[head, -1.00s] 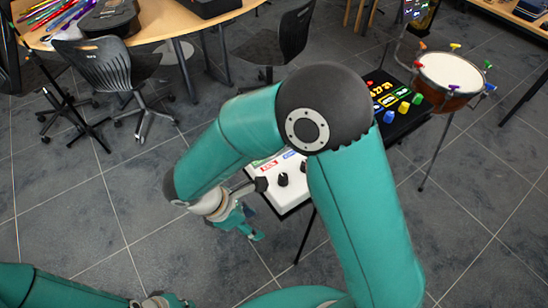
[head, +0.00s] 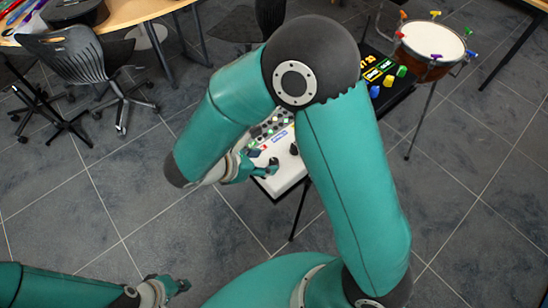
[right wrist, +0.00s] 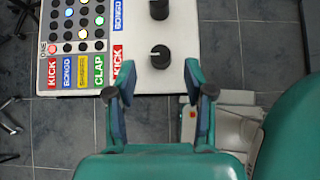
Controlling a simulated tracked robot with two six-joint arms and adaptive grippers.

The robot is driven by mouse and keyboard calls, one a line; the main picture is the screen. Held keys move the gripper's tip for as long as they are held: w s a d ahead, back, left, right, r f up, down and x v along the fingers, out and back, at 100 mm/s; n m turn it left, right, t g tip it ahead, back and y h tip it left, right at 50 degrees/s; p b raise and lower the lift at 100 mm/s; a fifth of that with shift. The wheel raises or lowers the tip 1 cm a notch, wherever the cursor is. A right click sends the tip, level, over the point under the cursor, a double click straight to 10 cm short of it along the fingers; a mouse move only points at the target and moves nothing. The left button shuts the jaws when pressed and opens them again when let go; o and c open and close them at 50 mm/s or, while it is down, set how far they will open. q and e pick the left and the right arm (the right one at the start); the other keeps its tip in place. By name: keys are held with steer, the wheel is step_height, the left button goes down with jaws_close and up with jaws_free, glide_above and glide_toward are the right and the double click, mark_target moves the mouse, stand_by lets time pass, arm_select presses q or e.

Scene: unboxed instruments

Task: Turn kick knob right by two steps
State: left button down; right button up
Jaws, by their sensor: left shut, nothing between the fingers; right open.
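The kick knob (right wrist: 160,57) is a round black knob near the panel's edge in the right wrist view, beside a red KICK label (right wrist: 117,55). A faint pale mark shows on it. My right gripper (right wrist: 158,77) is open, its fingers pointing at the knob, one on each side of its line; I cannot tell whether they touch it. In the head view this gripper (head: 243,168) is at the near corner of the white panel (head: 287,175), partly behind my arm. My left gripper (head: 172,284) is shut and empty at the lower left, far from the panel.
A second black knob (right wrist: 159,10) sits beyond the kick knob. A button grid (right wrist: 80,25) with coloured labels lies left of the knobs. In the head view a drum (head: 433,45) and a black pad board (head: 395,95) stand right; chairs (head: 75,60) stand left.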

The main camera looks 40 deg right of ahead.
mark_target(273, 161)
steer(key=shift+x, duration=2.75)
jaws_close()
